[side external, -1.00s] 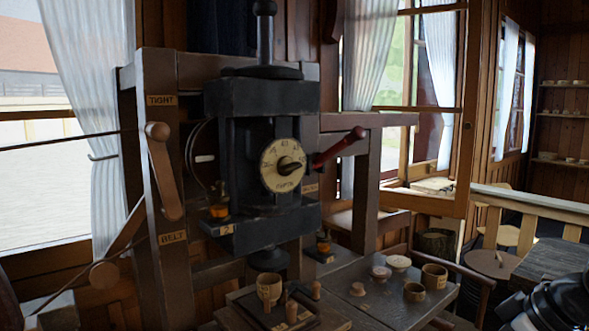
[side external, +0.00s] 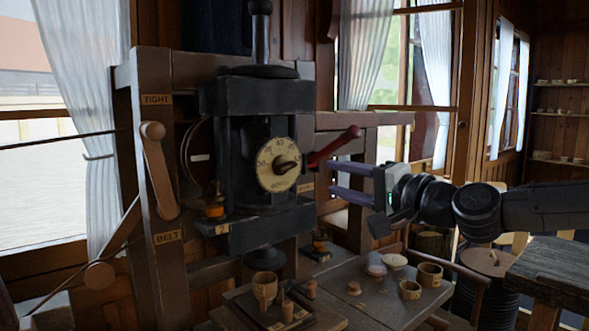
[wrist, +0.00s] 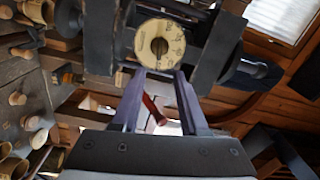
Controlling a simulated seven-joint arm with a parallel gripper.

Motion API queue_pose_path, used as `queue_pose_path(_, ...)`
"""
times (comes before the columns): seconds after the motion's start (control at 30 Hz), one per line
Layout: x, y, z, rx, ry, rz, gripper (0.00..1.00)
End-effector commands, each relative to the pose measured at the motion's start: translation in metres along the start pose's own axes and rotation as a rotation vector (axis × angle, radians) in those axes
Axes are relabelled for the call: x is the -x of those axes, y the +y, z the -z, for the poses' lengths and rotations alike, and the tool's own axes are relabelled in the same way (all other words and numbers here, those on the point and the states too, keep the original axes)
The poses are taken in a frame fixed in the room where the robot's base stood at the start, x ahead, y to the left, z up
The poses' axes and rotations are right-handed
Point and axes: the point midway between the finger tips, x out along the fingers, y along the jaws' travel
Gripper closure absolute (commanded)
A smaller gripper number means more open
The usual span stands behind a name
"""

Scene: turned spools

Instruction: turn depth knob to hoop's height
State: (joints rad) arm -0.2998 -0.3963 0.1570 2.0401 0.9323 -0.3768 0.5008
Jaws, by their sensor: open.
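The depth knob (side external: 286,163) is a dark pointer knob on a round cream dial (side external: 266,177) on the front of the black press; its pointed end faces right. The dial also shows in the wrist view (wrist: 146,42), straight ahead of the fingers. My gripper (side external: 331,179) is open and empty, to the right of the dial and apart from it; its two purple fingers (wrist: 160,76) point at the dial. Below the press stands a wooden cup-like piece (side external: 265,286) with a small marking that I cannot read. I cannot tell which piece is the hoop.
A red-handled lever (side external: 334,146) sticks out right of the dial, just above my fingers. A wooden crank (side external: 158,170) is on the left post. Several turned wooden pieces, including a cup (side external: 430,274), stand on the low table (side external: 385,312). The space between fingers and dial looks clear.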

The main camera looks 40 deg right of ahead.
Motion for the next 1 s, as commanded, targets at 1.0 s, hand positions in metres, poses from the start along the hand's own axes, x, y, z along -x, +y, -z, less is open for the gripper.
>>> queue_pose_path(1.0, -0.124, 0.001, 0.001, 0.002, -0.001, -0.001, 0.56)
